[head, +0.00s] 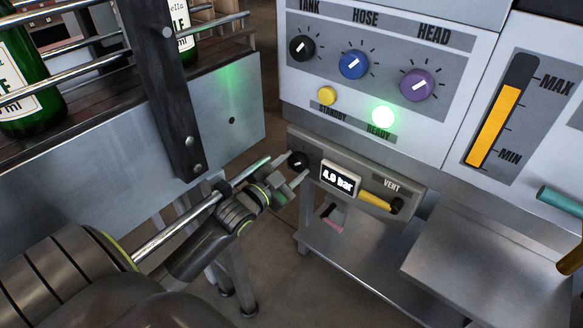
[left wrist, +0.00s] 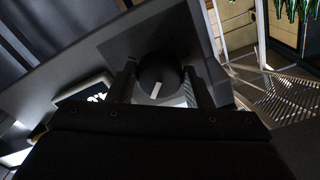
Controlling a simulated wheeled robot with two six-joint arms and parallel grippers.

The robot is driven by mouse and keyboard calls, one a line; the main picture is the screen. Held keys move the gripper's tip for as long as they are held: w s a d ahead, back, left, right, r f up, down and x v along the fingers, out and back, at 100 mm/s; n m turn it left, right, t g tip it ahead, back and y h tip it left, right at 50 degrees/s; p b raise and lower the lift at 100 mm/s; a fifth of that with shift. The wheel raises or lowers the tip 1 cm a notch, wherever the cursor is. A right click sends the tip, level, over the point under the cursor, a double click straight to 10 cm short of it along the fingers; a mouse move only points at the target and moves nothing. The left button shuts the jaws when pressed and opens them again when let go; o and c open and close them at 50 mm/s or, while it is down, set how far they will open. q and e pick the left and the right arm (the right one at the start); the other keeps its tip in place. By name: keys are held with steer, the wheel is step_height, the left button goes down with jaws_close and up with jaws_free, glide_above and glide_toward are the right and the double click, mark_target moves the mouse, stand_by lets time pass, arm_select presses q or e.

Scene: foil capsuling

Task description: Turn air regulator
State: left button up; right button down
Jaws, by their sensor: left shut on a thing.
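The air regulator knob (head: 298,160) is a small black knob with a white mark, on the grey lower panel left of a display (head: 340,178) reading 4.0 bar. My left gripper (head: 284,178) is at the knob. In the left wrist view the black knob (left wrist: 160,75) sits between the two fingers of the gripper (left wrist: 160,88), which are shut on it; its white mark is tilted. My right gripper is not in view; a teal-tipped part at the right edge cannot be identified surely.
A yellow vent lever (head: 378,202) is right of the display. Above are black, blue (head: 354,64) and purple (head: 416,84) knobs, a lit green ready lamp (head: 383,117) and a yellow level gauge (head: 494,127). A conveyor rail with green bottles (head: 25,85) stands left.

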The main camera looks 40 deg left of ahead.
arm_select(q)
steer(key=o, duration=1)
